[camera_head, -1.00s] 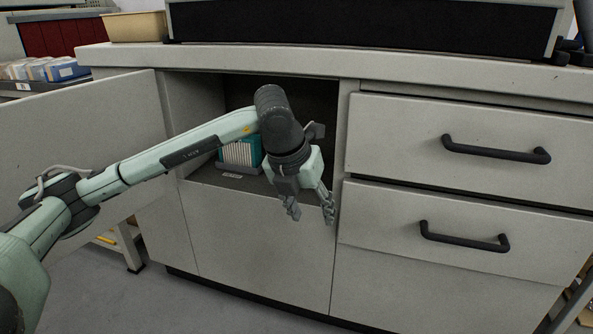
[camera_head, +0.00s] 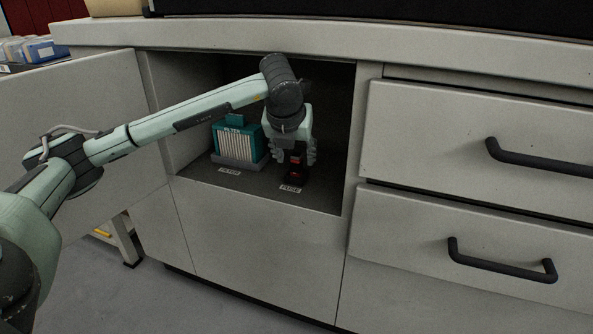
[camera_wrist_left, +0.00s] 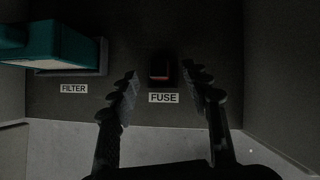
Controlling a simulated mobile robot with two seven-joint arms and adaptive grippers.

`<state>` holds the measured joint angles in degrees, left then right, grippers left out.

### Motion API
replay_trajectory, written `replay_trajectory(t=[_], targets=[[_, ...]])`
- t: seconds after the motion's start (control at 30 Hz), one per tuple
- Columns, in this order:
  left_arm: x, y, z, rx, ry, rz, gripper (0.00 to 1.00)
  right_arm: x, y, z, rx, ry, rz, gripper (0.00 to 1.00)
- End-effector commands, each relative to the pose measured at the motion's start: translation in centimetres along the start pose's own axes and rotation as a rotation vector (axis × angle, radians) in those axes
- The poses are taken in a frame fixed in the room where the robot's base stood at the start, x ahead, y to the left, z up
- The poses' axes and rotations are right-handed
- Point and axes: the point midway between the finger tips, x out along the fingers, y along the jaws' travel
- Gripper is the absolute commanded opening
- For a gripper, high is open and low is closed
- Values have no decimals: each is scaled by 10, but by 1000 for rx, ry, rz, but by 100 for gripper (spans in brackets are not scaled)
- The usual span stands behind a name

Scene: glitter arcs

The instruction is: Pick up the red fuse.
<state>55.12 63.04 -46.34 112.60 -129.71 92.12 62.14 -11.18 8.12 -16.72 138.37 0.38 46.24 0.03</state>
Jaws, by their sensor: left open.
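The red fuse (camera_head: 295,168) sits in a dark holder on the floor of the open cabinet compartment, behind a label reading FUSE. In the left wrist view the fuse (camera_wrist_left: 160,69) shows as a small dark red block, upper middle. My left gripper (camera_head: 295,156) is inside the compartment, pointing down, just above the fuse. In the left wrist view its open fingers (camera_wrist_left: 163,72) appear on either side of the fuse, with gaps and nothing held. In the head view the gripper partly hides the fuse's top. My right gripper is not in view.
A teal filter (camera_head: 238,144) stands in a tray left of the fuse, with a FILTER label; it also shows in the left wrist view (camera_wrist_left: 62,42). The cabinet door (camera_head: 75,125) stands open at left. Drawers with black handles (camera_head: 540,160) are at right.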

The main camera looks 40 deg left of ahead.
Motion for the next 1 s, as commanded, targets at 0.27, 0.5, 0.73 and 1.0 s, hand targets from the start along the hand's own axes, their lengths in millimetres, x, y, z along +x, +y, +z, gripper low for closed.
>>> replay_trajectory(t=[0.27, 0.5, 0.73, 1.0], targets=[[20, -1, 0, 0, 0, -2, 48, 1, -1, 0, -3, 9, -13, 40], [20, -1, 0, 1, 0, -2, 35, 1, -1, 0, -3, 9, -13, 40], [20, -1, 0, 0, 0, -2, 7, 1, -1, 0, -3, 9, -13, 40], [20, -1, 0, 0, 0, -2, 0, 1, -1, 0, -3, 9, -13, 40]])
